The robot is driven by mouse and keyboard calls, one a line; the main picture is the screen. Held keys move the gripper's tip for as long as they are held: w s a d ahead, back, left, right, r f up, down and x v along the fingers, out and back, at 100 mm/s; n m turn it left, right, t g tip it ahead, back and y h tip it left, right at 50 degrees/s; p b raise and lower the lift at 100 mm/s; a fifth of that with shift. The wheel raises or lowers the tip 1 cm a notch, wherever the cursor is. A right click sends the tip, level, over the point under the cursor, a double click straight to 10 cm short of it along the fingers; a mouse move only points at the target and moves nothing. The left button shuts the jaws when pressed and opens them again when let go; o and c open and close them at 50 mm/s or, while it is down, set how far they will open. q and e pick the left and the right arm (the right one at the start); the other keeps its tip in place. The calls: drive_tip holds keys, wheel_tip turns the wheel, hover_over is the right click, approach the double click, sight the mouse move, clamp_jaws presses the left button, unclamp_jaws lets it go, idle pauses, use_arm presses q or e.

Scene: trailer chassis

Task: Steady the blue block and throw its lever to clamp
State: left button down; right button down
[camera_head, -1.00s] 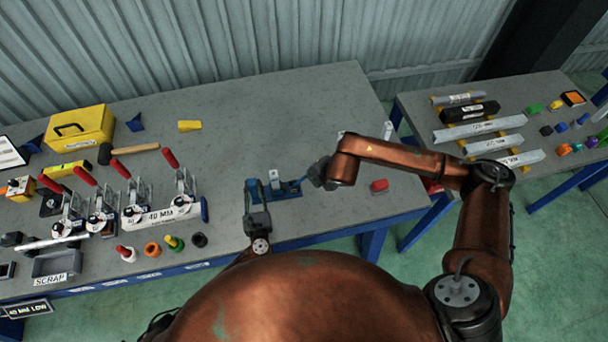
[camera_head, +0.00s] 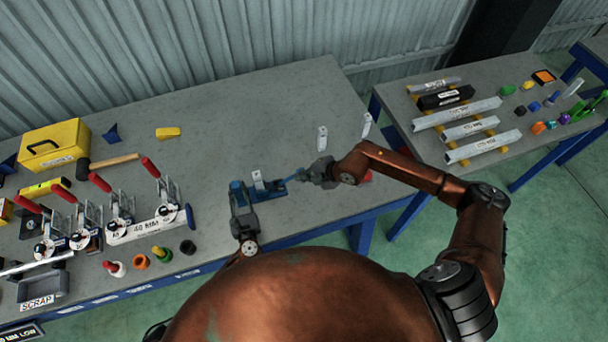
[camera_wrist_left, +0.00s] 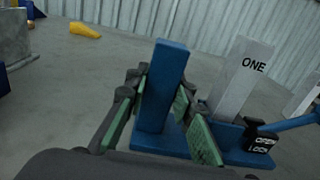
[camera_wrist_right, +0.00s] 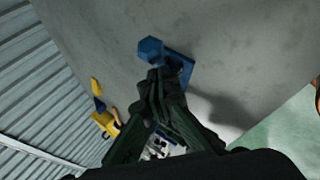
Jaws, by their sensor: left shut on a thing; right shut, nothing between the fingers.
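The blue block (camera_head: 268,191) sits near the bench's front edge, with a white post marked ONE (camera_wrist_left: 241,80) standing in it. My left gripper (camera_head: 238,194) is shut on the block's blue upright (camera_wrist_left: 164,88), one finger on each side in the left wrist view. The blue lever (camera_wrist_left: 296,123) sticks out to the right, beside a black OPEN/LOCK tag (camera_wrist_left: 260,138). My right gripper (camera_head: 318,172) is shut and empty close to the lever's outer end. In the right wrist view its closed tips (camera_wrist_right: 157,80) are just beside the lever's hexagonal knob (camera_wrist_right: 150,49); contact is unclear.
Two white posts (camera_head: 322,138) stand on the bench behind my right gripper. A red object (camera_head: 367,177) is partly hidden by my right arm. The bench behind the block is clear.

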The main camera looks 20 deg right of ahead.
drive_tip(key=shift+a, duration=0.2)
drive_tip(key=s+a+v, duration=0.1)
drive_tip(key=a+v, duration=0.1)
drive_tip(key=v, duration=1)
drive_tip(key=shift+s+r, duration=0.45)
drive_tip(key=shift+r, duration=0.1)
drive_tip(key=shift+w+a, duration=0.1)
